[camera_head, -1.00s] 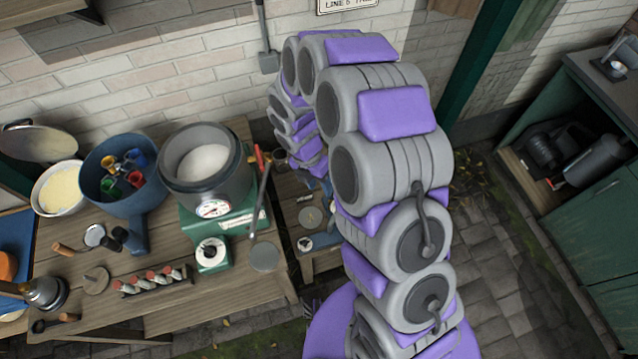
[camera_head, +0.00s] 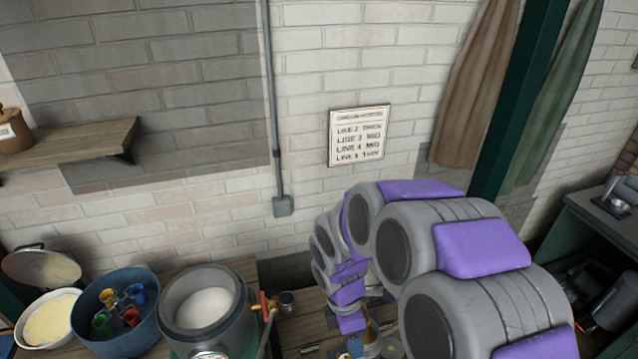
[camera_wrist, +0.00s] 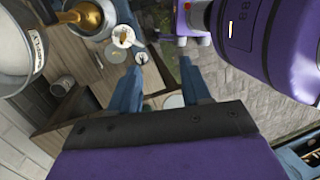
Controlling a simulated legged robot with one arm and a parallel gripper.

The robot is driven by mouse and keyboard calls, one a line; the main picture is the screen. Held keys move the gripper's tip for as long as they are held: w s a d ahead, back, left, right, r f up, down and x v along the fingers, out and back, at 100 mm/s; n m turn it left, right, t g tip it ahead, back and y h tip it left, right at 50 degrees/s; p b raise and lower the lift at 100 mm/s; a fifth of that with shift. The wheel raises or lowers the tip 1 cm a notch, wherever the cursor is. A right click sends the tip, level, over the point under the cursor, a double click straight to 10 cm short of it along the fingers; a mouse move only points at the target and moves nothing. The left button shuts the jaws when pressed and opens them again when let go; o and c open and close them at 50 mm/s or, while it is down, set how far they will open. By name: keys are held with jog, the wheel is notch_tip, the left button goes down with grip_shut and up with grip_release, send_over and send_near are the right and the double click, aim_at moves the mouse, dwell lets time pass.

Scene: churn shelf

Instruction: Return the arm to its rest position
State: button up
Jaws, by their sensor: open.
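My arm, in grey and purple segments, rises from the lower right of the head view and bends over toward the wall. Its far end points down beside the wooden bench, and the fingertips are hard to make out there. In the wrist view my gripper (camera_wrist: 160,80) shows two blue fingers standing apart with nothing between them. Below and beyond them are a wooden surface and the paved floor. A purple and grey part of my own body fills the upper right of the wrist view.
A grey pot of white contents (camera_head: 205,308), a blue tub with coloured cups (camera_head: 118,312) and a cream-filled bowl (camera_head: 48,318) stand left of my arm. A sign (camera_head: 358,136) hangs on the brick wall. A green cabinet (camera_head: 590,240) stands at right.

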jog(key=s+d+r+m+b, duration=0.1)
jog(key=s+d+r+m, duration=0.1)
jog(key=s+m, duration=0.4)
jog(key=s+d+r+m+y+b, duration=0.1)
jog(key=s+d+r+m, duration=0.1)
jog(key=s+r+m, duration=0.2)
jog(key=s+d+r+m+y+b, duration=0.1)
jog(key=s+d+r+m, duration=0.2)
jog(key=s+m, duration=0.7)
jog(key=shift+s+r+b, duration=0.15)
jog(key=shift+s+b, duration=0.15)
jog(key=shift+s, duration=0.2)
